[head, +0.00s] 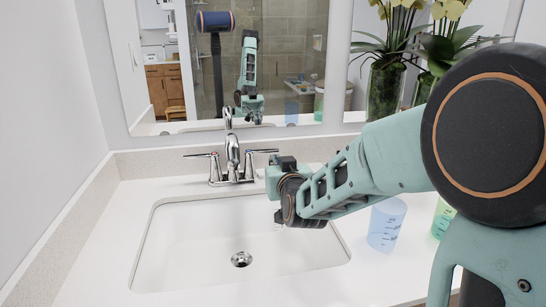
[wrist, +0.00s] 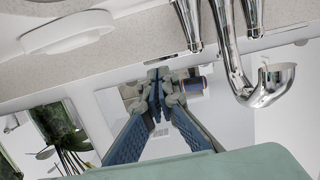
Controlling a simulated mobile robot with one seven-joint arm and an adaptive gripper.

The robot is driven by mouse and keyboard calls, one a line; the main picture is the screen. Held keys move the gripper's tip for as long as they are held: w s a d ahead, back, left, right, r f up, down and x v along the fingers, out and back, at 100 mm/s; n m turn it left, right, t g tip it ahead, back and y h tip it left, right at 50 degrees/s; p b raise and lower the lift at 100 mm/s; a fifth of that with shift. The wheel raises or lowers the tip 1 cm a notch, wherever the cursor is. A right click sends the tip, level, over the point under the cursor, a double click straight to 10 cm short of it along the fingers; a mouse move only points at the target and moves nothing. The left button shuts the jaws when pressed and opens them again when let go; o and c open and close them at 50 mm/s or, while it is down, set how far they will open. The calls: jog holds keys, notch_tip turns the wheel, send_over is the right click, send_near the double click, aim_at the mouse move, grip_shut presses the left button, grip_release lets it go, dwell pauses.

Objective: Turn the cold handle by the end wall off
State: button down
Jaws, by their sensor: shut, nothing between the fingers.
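A chrome faucet (head: 232,150) stands behind the sink, with a lever handle on each side. The left handle (head: 203,156), nearer the left end wall, has its lever pointing left toward that wall. The right handle (head: 262,151) has its lever pointing right. My gripper (head: 278,176) is just right of the right handle, over the sink's back right rim; its fingertips are largely hidden in the head view. In the wrist view my gripper (wrist: 157,88) is shut and empty, with the faucet (wrist: 232,55) to one side, apart from the fingers.
The sink basin (head: 225,235) is empty. A blue cup (head: 387,222) and a green cup (head: 442,216) stand on the counter to the right, near my arm. A mirror (head: 285,70) rises behind the faucet. The left wall (head: 45,110) bounds the counter. A white round object (wrist: 67,32) shows in the wrist view.

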aim_at(271, 151)
jog(key=shift+x, duration=3.2)
jog(key=shift+w+f+b, duration=0.15)
jog(key=shift+w+b, duration=0.2)
jog(key=shift+b, duration=0.45)
jog(key=shift+w, duration=0.1)
jog(key=shift+d+r, duration=0.1)
jog(key=shift+r, duration=0.2)
